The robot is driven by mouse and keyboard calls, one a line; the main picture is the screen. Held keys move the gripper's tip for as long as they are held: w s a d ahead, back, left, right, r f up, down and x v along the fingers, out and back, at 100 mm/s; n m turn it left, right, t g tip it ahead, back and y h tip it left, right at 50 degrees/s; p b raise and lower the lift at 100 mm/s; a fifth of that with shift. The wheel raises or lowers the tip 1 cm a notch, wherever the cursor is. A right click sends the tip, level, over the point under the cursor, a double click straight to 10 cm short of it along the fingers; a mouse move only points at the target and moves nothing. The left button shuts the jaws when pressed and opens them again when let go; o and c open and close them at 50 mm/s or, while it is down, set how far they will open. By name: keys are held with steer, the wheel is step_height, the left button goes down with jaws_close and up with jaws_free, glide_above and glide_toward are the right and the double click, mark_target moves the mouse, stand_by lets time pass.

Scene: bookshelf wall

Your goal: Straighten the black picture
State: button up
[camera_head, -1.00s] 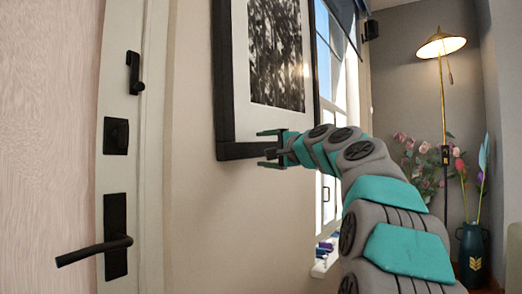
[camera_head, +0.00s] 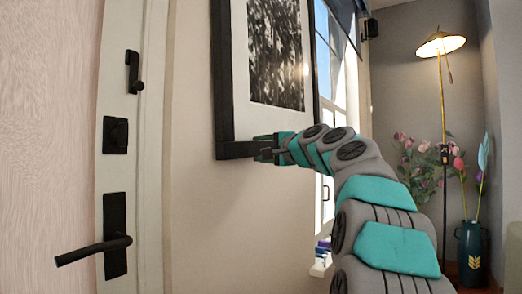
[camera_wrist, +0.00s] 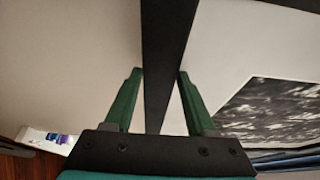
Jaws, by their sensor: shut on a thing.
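The black picture (camera_head: 224,90) hangs on the wall, with a black frame, a white mat and a dark print of trees. My gripper (camera_head: 260,148) is at the frame's bottom edge, shut on it. In the wrist view my gripper's green fingers (camera_wrist: 160,74) lie on either side of the black frame bar (camera_wrist: 168,40). Part of the lower frame and its bottom right corner are hidden by my gripper and arm in the head view. I cannot tell how far the picture tilts.
A door with a black handle (camera_head: 115,243) is at the left. A window (camera_head: 325,75) is right of the picture. A lit floor lamp (camera_head: 441,45) and a dark vase (camera_head: 471,252) with flowers stand at the far right.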

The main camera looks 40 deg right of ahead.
mark_target(246, 144)
jaws_close()
stand_by(0.3)
steer(key=shift+m, duration=0.3)
steer(key=a, duration=0.1)
steer(key=s+a+r+p, duration=0.1)
steer(key=a+p, duration=0.1)
steer(key=a, duration=0.1)
steer(key=shift+s+r, duration=0.3)
steer(key=shift+s+a+f+p, duration=0.1)
steer(key=shift+s+a+p, duration=0.1)
steer(key=shift+a+p, duration=0.2)
steer(key=shift+f, duration=0.1)
steer(key=o, duration=1)
jaws_free()
